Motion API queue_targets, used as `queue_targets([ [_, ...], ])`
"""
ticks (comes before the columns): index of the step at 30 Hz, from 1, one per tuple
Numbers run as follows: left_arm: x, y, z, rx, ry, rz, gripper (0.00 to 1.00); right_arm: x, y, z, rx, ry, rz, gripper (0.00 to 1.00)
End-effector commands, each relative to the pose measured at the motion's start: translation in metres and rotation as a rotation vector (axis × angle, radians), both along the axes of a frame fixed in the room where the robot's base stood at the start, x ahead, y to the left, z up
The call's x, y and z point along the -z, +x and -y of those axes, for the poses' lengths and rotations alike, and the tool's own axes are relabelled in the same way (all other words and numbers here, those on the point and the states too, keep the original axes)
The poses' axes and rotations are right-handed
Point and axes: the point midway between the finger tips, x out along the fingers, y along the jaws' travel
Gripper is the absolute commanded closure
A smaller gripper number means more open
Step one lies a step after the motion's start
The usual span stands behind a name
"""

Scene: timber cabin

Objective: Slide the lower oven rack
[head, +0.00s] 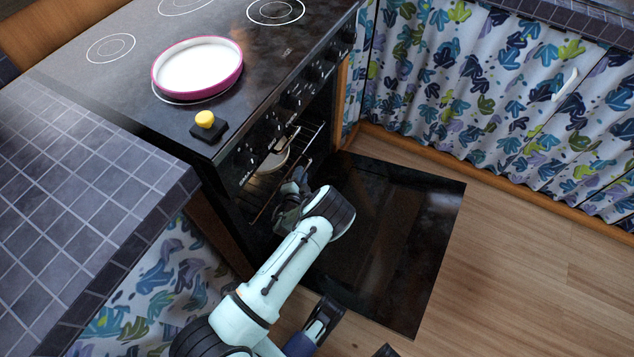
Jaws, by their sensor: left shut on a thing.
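The oven (232,190) stands with its dark door (400,225) folded down flat in front. Inside, wire rack bars show at two heights. The upper rack (312,150) has a light round pan (272,160) at it. The lower rack (262,208) shows only in part, at the opening's lower left. My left gripper (290,198) is at the oven opening, shut on what appears to be the lower rack's front; my wrist hides much of the contact. My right gripper (352,335) is at the bottom edge, partly cut off, its fingers apart and empty.
A pink-rimmed pan (197,67) and a yellow-topped dark block (207,125) sit on the cooktop (110,75). A tiled counter (70,190) borders the oven at left. Patterned curtains (510,90) hang at right. The wood floor (530,260) is clear.

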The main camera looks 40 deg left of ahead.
Motion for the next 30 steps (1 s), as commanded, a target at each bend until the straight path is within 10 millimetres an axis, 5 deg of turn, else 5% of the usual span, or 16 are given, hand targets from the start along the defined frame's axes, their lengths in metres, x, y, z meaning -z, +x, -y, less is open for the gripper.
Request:
queue_targets([
  [9,0.000,-0.009,-0.037,-0.003,0.002,0.000,1.00,0.001,-0.001,0.000,0.000,0.001,-0.003,0.60],
  [24,-0.001,-0.011,-0.044,-0.007,0.005,0.000,1.00,0.001,-0.002,0.000,0.001,0.000,-0.005,0.60],
  [25,-0.001,-0.011,-0.045,-0.007,0.005,0.000,0.71,0.001,-0.002,0.000,0.001,0.000,-0.005,0.60],
  [26,-0.001,-0.011,-0.045,-0.007,0.005,0.000,0.61,0.001,-0.002,0.000,0.001,0.000,-0.005,0.60],
  [30,-0.001,-0.011,-0.044,-0.005,0.004,0.000,0.60,0.001,-0.002,0.000,0.001,0.000,-0.005,0.60],
])
